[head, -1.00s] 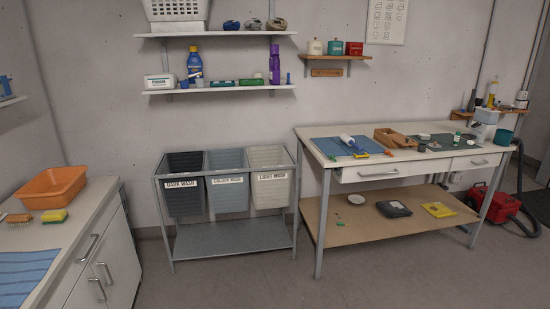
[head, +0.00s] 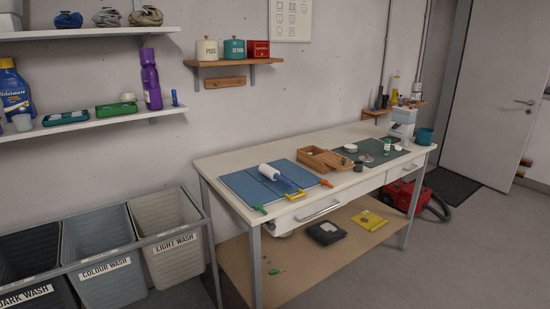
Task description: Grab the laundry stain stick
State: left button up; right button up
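No item in view carries a readable stain stick label, so I cannot tell for sure which one it is. A small upright blue stick-shaped item (head: 175,98) stands at the right end of the lower wall shelf (head: 75,128), right of a purple bottle (head: 151,80). A small white-and-green bottle (head: 387,146) stands on the workbench's dark mat (head: 372,160). Neither of my grippers shows in the head view.
The workbench (head: 225,170) holds a blue folding board (head: 240,185), a white roller (head: 270,172) with blue handle, and a wooden box (head: 318,160). Laundry bins (head: 165,242) stand at left. A red vacuum (head: 430,202) sits beyond the bench. Floor at front right is clear.

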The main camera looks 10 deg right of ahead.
aim_at(386, 149)
jog(key=i+l+z, duration=0.15)
jog(key=i+z, duration=1.05)
jog(key=i+l+z, duration=0.1)
jog(key=i+l, duration=0.35)
